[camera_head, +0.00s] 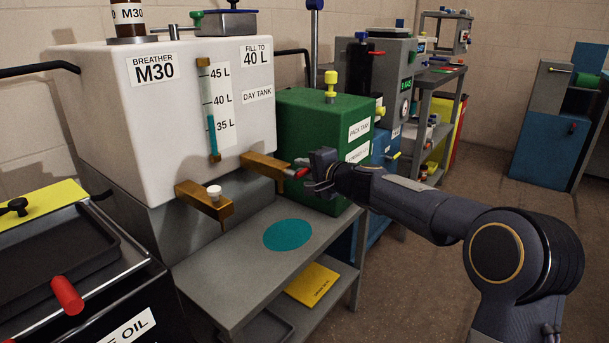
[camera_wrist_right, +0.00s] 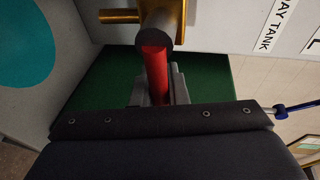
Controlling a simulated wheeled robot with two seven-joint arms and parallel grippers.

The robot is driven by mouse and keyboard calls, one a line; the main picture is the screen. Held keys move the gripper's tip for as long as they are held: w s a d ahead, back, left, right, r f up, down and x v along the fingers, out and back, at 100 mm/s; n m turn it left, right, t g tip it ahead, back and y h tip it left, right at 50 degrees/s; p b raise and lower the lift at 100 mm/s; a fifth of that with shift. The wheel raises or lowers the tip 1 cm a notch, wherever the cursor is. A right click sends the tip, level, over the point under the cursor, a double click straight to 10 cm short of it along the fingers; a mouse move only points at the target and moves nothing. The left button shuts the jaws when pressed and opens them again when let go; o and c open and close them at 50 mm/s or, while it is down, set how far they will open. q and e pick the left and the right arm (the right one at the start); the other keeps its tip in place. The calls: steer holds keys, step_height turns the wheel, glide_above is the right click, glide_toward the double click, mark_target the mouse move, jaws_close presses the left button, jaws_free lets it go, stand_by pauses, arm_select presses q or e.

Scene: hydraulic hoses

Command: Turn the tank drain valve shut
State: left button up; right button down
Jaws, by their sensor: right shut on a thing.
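The white day tank (camera_head: 120,110) has two brass outlets low on its front. The right brass valve (camera_head: 265,165) carries a red handle (camera_head: 300,173), also seen close up in the right wrist view (camera_wrist_right: 157,72). My right gripper (camera_head: 308,176) is shut on this red handle; in the wrist view its fingers (camera_wrist_right: 158,88) lie on both sides of it. The handle points away from the brass body, toward the gripper. The left brass outlet (camera_head: 205,201) has a white cap. The fingertips are partly hidden in the head view. My left gripper is not in view.
Below is a grey bench (camera_head: 230,270) with a teal disc (camera_head: 288,235). A black tray with a red-handled lever (camera_head: 67,295) is at lower left. The floor at right is clear.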

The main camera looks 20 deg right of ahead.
steer(key=c, duration=1.4)
jaws_free()
steer(key=shift+c, duration=0.2)
steer(key=v, duration=0.7)
steer(key=shift+s, duration=0.4)
steer(key=shift+d, duration=0.1)
